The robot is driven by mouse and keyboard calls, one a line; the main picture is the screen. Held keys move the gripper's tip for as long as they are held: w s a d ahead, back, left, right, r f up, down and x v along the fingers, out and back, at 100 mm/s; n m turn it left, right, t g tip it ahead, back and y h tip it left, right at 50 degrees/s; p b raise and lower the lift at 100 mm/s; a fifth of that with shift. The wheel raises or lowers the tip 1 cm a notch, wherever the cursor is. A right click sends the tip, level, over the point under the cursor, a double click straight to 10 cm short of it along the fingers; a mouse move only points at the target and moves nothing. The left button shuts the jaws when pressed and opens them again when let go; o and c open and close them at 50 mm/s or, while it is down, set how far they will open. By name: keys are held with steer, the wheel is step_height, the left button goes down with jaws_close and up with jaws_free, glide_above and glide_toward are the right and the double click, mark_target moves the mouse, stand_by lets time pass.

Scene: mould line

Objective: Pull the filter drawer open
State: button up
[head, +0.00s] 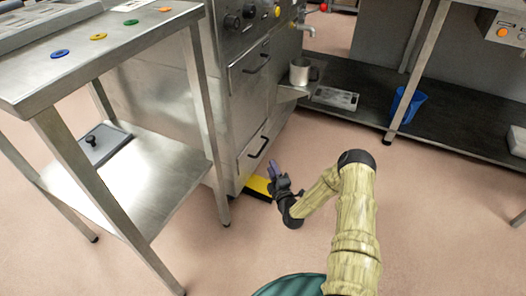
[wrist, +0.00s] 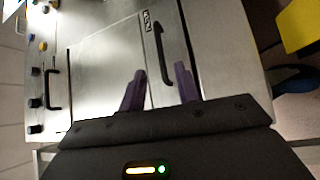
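The steel machine has a lower front panel (head: 250,160) with a black bar handle (head: 258,147); I take this as the filter drawer, and it looks shut. In the wrist view the same handle (wrist: 161,50) stands upright in the picture, beside a small dark label (wrist: 147,20) too small to read. My gripper (head: 274,172) is low in front of this panel, just right of and below the handle. In the wrist view my gripper (wrist: 160,76) has its two purple fingers apart, with the handle ahead of and between the tips. Nothing is held.
An upper panel with another handle (head: 257,65) sits above, under knobs (head: 232,21). A yellow object (head: 258,187) lies on the floor by the machine's base. A steel table (head: 130,60) stands left. A mug (head: 300,72) stands on a side shelf.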

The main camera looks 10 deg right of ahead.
mark_target(263, 147)
steer(key=w+b, duration=0.1)
steer(key=w, duration=0.2)
steer(key=w+a+r+b, duration=0.1)
steer(key=w+b, duration=0.1)
steer(key=w, duration=0.2)
steer(key=w+b, duration=0.2)
steer(key=w, duration=0.2)
steer(key=shift+w+a+r, duration=0.15)
steer(key=shift+a+r, duration=0.05)
steer(key=shift+a, duration=0.1)
jaws_close()
